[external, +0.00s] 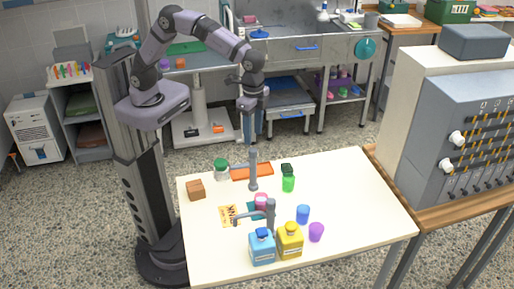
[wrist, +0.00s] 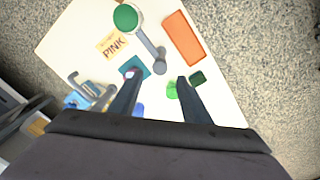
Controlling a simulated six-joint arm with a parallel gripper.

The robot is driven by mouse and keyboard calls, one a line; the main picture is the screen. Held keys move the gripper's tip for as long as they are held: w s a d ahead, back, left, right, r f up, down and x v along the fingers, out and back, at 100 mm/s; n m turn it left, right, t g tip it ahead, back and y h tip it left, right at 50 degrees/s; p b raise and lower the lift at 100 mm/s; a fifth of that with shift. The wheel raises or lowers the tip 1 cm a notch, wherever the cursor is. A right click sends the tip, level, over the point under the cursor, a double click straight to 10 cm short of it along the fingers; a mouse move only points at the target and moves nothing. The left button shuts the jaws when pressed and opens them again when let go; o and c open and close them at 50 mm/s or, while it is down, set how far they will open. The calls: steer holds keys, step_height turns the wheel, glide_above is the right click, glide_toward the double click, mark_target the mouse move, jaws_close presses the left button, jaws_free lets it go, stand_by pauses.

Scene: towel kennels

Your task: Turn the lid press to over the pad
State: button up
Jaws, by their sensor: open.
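A grey post with a side arm (external: 253,172), which looks like the lid press, stands at the table's middle. Its arm reaches to a round green-topped white piece (external: 221,168), also at the top of the wrist view (wrist: 125,17); I cannot tell whether they touch. The teal pad (wrist: 142,65) lies beside the post with a small pink item (external: 261,199) on it; the arm points away from it. A second grey post with a side arm (external: 270,216) stands nearer the front. My gripper (wrist: 160,80) is open and empty, high above the table.
A blue bottle (external: 262,248) and a yellow bottle (external: 290,242) stand at the front. Blue (external: 303,214), purple (external: 316,232) and green (external: 288,184) cups stand right of the posts. An orange tray (wrist: 183,38), PINK card (wrist: 113,45) and brown box (external: 196,190) lie around. The table's right side is clear.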

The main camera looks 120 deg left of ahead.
mark_target(253, 150)
steer(key=shift+f+p, duration=0.95)
steer(key=shift+f, duration=2.25)
steer(key=shift+c, duration=0.5)
jaws_close()
